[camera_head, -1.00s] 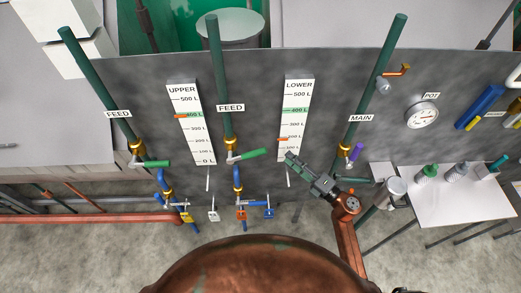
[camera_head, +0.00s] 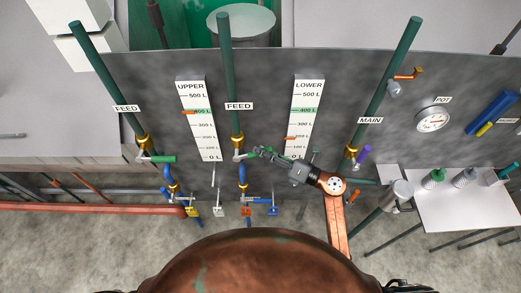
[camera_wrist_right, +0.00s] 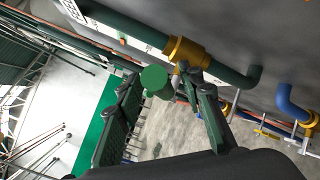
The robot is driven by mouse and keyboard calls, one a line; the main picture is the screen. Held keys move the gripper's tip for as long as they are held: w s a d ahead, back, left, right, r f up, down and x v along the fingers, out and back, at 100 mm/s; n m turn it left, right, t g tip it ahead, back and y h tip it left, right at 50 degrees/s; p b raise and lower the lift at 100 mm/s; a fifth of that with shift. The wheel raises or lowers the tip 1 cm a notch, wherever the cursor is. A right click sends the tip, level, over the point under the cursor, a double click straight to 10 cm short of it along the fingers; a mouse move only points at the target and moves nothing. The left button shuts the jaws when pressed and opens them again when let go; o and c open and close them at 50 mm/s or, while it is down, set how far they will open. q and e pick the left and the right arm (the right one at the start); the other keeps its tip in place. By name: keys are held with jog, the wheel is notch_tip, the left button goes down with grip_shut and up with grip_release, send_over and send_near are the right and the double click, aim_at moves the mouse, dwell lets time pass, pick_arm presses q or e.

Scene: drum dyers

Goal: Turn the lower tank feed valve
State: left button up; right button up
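The lower feed valve is a brass body (camera_head: 237,144) on the middle green pipe marked FEED, left of the LOWER gauge (camera_head: 304,120). Its green handle is largely covered by my right gripper (camera_head: 262,152) in the head view. In the right wrist view the round end of the green handle (camera_wrist_right: 155,80) lies between the two fingers of my right gripper (camera_wrist_right: 160,85), with the brass body (camera_wrist_right: 185,54) just beyond. The fingers are apart; firm contact with the handle cannot be seen. The LOWER gauge's orange marker (camera_head: 290,138) sits near 200 L, below the green band at 400 L. My left gripper is out of view.
Another feed valve with a green handle (camera_head: 162,158) is at the left, beside the UPPER gauge (camera_head: 197,120). A purple-handled MAIN valve (camera_head: 362,154) is at the right. Blue pipes and small coloured valves (camera_head: 274,211) hang below.

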jog(key=shift+a, duration=0.1)
jog(key=shift+c, duration=0.5)
grip_shut()
